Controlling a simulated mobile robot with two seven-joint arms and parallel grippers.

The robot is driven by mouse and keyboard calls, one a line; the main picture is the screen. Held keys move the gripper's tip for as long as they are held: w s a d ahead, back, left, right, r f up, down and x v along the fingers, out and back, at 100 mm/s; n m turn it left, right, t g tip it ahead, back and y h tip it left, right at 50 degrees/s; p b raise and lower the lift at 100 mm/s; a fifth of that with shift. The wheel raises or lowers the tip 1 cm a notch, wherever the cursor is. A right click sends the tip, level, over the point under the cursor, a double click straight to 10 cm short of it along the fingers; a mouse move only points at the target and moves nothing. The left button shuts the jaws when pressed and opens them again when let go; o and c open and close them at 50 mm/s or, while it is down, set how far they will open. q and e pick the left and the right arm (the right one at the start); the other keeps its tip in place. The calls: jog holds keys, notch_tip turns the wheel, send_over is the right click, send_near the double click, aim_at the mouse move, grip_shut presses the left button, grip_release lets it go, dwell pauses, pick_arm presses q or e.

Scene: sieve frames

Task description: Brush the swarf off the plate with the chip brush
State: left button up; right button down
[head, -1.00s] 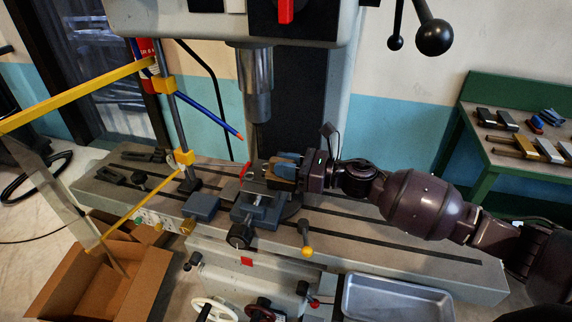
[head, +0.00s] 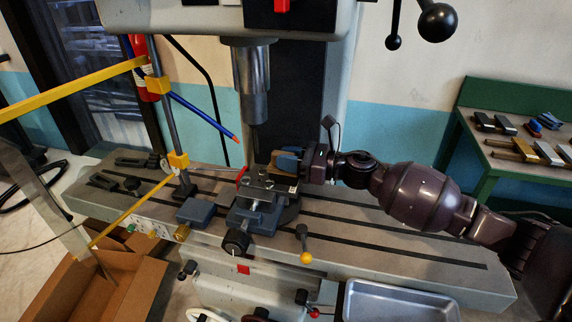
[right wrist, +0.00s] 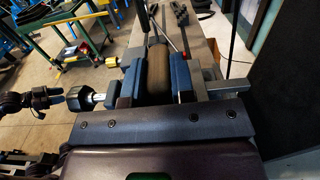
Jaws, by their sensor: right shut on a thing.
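My right gripper (head: 287,160) comes in from the right, at the far right side of the drill-press vise (head: 256,208). It is shut on the brown handle of the chip brush (right wrist: 158,68), which shows between the blue fingers in the right wrist view (right wrist: 158,85). The bristles are hard to make out. The grey plate (head: 262,181) sits on top of the vise, with small dark spots on it; I cannot tell which are swarf and which are holes. My left gripper is not in view.
The drill spindle (head: 252,90) hangs over the vise. A blue hose (head: 205,116) and a yellow-framed guard (head: 128,210) stand to the left. A blue block (head: 194,211) rests on the slotted table (head: 400,245). A metal tray (head: 400,302) is in front, a cardboard box (head: 130,290) lower left.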

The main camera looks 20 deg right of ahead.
jog(key=shift+w+d, duration=0.2)
jog(key=shift+w, duration=0.05)
jog(key=shift+s+a, duration=0.1)
jog(key=shift+s, duration=0.05)
jog(key=shift+s+a+p, duration=0.35)
jog(key=shift+s+a, duration=0.1)
jog(key=shift+s, duration=0.2)
jog(key=shift+s+a+p, duration=0.5)
jog(key=shift+s+a, duration=0.2)
jog(key=shift+s, duration=0.35)
jog(key=shift+w+d, duration=0.1)
jog(key=shift+w, duration=0.05)
jog(key=shift+w+d+b, duration=0.6)
jog(key=shift+w+b, duration=0.15)
jog(key=shift+w, duration=0.1)
jog(key=shift+w+d+b, duration=0.55)
jog(key=shift+w+b, duration=0.15)
jog(key=shift+w, duration=0.15)
jog(key=shift+s+a, duration=0.1)
